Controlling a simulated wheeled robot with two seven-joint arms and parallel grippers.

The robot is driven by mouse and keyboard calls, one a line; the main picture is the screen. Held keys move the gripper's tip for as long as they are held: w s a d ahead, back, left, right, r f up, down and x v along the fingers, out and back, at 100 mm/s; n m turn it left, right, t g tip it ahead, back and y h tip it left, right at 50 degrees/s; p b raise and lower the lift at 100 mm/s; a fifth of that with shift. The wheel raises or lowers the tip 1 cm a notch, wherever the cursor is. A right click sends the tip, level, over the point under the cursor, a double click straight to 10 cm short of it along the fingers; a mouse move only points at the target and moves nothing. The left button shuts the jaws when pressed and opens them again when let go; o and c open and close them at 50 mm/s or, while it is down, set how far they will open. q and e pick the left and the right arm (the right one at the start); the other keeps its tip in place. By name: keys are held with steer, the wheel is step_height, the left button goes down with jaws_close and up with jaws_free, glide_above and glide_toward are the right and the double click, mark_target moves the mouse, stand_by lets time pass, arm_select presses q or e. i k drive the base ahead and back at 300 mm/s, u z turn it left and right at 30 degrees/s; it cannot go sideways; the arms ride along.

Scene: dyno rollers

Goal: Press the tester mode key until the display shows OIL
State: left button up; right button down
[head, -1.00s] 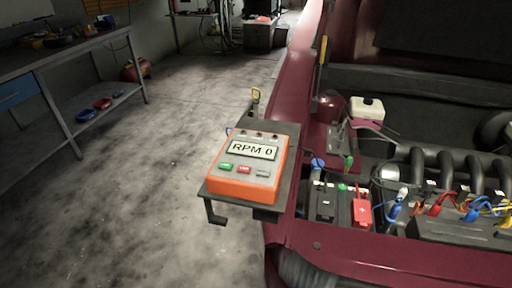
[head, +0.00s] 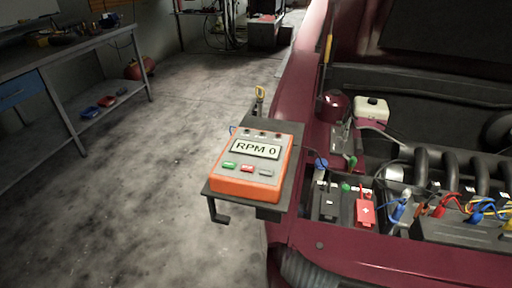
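The orange tester (head: 238,186) lies on a dark shelf (head: 284,200) at the left side of the car's open engine bay. Its display (head: 257,148) reads "RPM 0". Below the display are a green key (head: 229,165), a red key (head: 247,168) and a grey key (head: 266,172). Their labels are too small to read, so I cannot tell which is the mode key. Neither of my grippers is in view.
The dark red car body (head: 400,262) borders the shelf on the right. The battery (head: 332,203) with its red cover (head: 366,212) and coloured cables stand in the engine bay. A workbench (head: 75,50) stands at the far left. The concrete floor (head: 130,190) left of the tester is clear.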

mark_target(268, 172)
steer(key=u, duration=1.65)
steer(key=i, duration=0.9)
steer(key=z, duration=2.75)
